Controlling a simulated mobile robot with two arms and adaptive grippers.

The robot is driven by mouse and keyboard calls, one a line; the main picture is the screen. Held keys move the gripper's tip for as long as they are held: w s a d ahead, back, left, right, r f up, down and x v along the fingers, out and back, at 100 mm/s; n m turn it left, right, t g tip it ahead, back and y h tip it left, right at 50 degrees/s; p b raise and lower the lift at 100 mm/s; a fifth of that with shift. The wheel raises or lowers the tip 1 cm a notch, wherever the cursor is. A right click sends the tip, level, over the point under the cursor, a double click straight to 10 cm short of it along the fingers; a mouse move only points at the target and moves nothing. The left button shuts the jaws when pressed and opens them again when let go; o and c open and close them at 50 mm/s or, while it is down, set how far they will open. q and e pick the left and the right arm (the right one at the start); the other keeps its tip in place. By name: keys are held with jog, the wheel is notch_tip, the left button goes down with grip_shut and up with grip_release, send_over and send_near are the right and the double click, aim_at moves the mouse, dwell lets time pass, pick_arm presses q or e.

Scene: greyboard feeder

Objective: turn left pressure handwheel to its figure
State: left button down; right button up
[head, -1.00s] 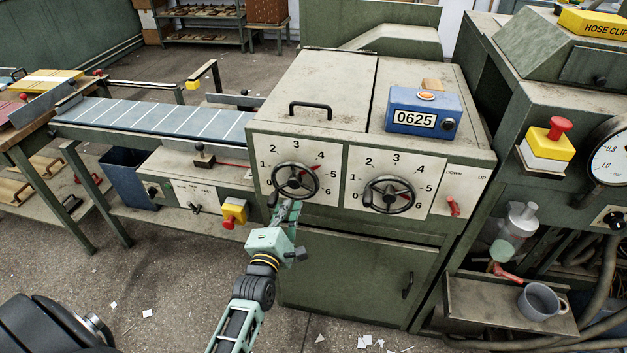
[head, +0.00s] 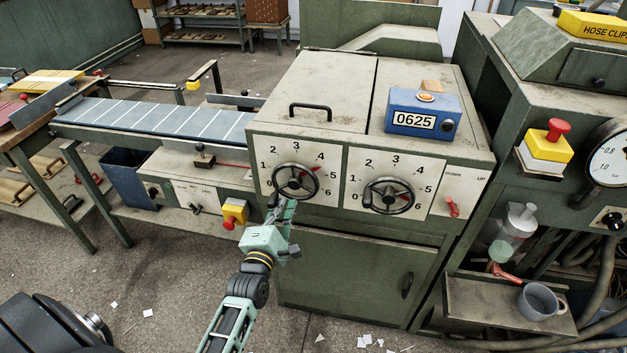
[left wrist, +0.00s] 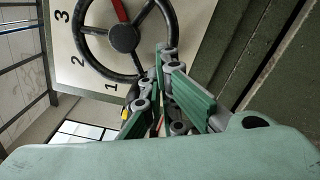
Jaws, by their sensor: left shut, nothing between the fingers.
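A dark knob sits at the wheel's lower left. In the left wrist view the wheel (left wrist: 122,38) shows at the top with its red pointer. My left gripper (head: 291,204) is shut and empty, with its fingertips at the wheel's lower rim. In the left wrist view its green fingers (left wrist: 162,62) overlap the rim's edge; I cannot tell whether they touch it. My right gripper is out of view.
A second handwheel (head: 388,195) stands to the right on its own dial. A yellow box with a red button (head: 233,213) is left of my left gripper. A blue counter (head: 424,112) reading 0625 sits on the machine top. A cabinet door lies below the dials.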

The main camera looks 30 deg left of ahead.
pick_arm(q)
jog(key=shift+s+a+r+p, duration=0.1)
jog(key=shift+a+r+p, duration=0.3)
jog(key=shift+r+p, duration=0.05)
jog(key=shift+a, duration=0.2)
jog(key=shift+s, duration=0.1)
jog(key=shift+a, duration=0.1)
